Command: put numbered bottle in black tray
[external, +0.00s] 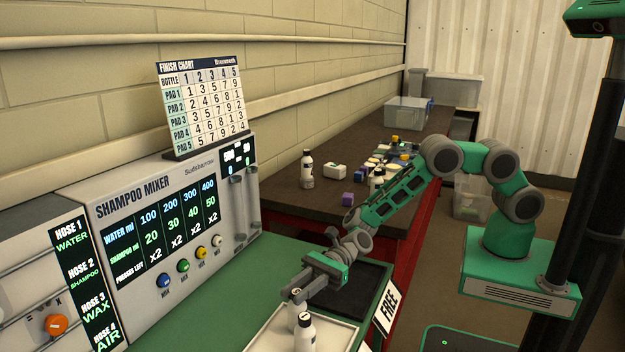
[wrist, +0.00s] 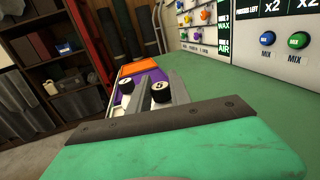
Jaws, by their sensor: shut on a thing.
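My gripper (external: 297,291) is shut on a white bottle with a black cap (wrist: 162,93). The cap carries a pale mark that I cannot read for certain. In the external view the held bottle (external: 297,314) is partly covered by the gripper and is at the white tray (external: 258,343); I cannot tell whether it touches the tray. A second black-capped white bottle (external: 305,335) stands close by, in front in the external view; the other cap in the wrist view (wrist: 126,86) is left of the fingers. The black tray (external: 358,295) lies right of the gripper, partly behind the arm, its visible part empty.
The shampoo mixer (external: 150,230) with knobs stands left of the green counter (external: 225,315). A FREE sign (external: 388,307) hangs at the counter's right edge. The dark bench behind holds a bottle (external: 307,170) and several small boxes. A finish chart (external: 203,105) stands on the mixer.

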